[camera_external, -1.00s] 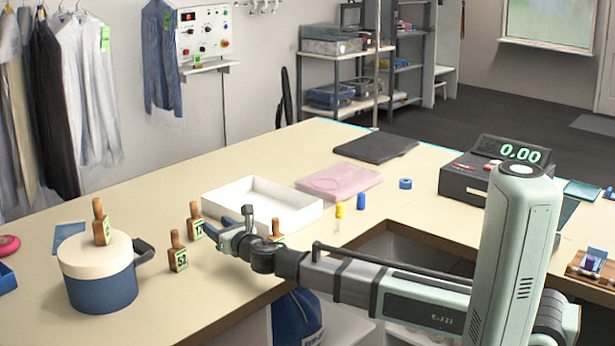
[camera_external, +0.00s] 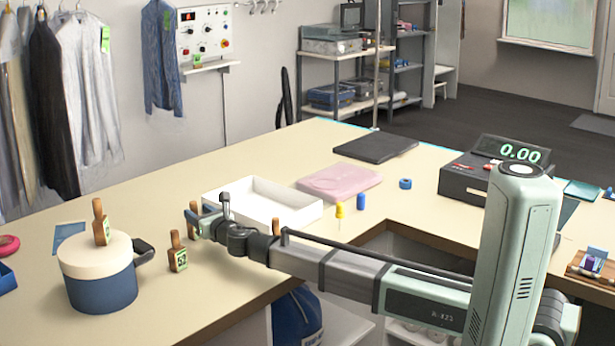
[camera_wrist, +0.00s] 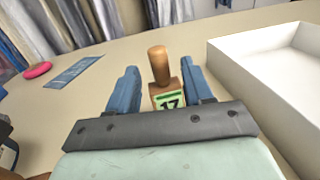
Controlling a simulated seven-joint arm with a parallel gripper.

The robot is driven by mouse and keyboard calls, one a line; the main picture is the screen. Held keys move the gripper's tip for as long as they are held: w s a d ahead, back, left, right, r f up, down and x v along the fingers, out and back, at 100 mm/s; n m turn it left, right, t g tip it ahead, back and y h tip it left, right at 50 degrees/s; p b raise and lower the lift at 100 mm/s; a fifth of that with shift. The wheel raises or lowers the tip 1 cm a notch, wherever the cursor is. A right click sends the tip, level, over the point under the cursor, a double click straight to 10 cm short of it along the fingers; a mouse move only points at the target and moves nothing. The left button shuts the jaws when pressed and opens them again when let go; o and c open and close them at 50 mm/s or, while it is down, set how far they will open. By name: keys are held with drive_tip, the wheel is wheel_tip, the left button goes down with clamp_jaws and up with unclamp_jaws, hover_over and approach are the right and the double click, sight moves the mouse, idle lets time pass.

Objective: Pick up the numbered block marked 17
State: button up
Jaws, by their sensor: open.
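The numbered block marked 17 (camera_wrist: 168,97) is a wooden block with a rounded handle and a green label. In the wrist view it stands upright between the two blue fingers of my gripper (camera_wrist: 160,70), nearer the right finger. The fingers are apart, and I cannot tell whether either touches it. In the external view my gripper (camera_external: 197,217) is low over the table, and the block (camera_external: 194,207) is mostly hidden behind it.
A similar block marked 52 (camera_external: 178,260) stands left of my gripper. Another stands on the lidded blue pot (camera_external: 102,285). A white tray (camera_wrist: 237,70) is close on the right in the wrist view. A pink folded cloth (camera_external: 340,181) lies behind. The table's front edge is near my arm.

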sight(196, 211)
drive_tip(key=x, duration=0.3)
drive_tip(key=shift+w+f, duration=0.1)
drive_tip(key=shift+c, duration=0.2)
clamp_jaws()
